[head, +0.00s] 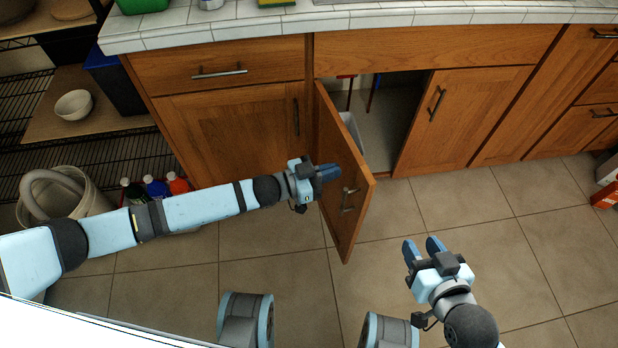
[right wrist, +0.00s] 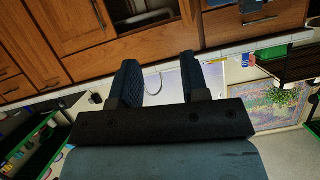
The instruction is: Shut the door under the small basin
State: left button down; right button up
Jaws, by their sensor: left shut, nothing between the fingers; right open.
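My right gripper (head: 423,247) is open and empty, over the floor to the right of the door. In the right wrist view its two fingers (right wrist: 163,80) are apart with nothing between them.
The neighbouring right door (head: 465,115) and the left cabinet (head: 228,135) are closed. Bottles (head: 155,187) and a bucket (head: 62,200) stand at left by a wire rack (head: 100,150). Tiled floor (head: 480,215) is clear around my right gripper. A red object (head: 606,195) lies at far right.

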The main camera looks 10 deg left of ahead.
aim_at(352, 165)
pick_arm(q)
jog(key=shift+x, duration=1.15)
jog(key=shift+w+d, duration=0.2)
jog(key=shift+d, duration=0.1)
pick_arm(e)
jog(key=shift+w+a+r+t+y, duration=0.3)
jog(key=shift+a+r+t, duration=0.15)
jog(key=shift+r, duration=0.2)
pick_arm(q)
jog(key=shift+d, duration=0.1)
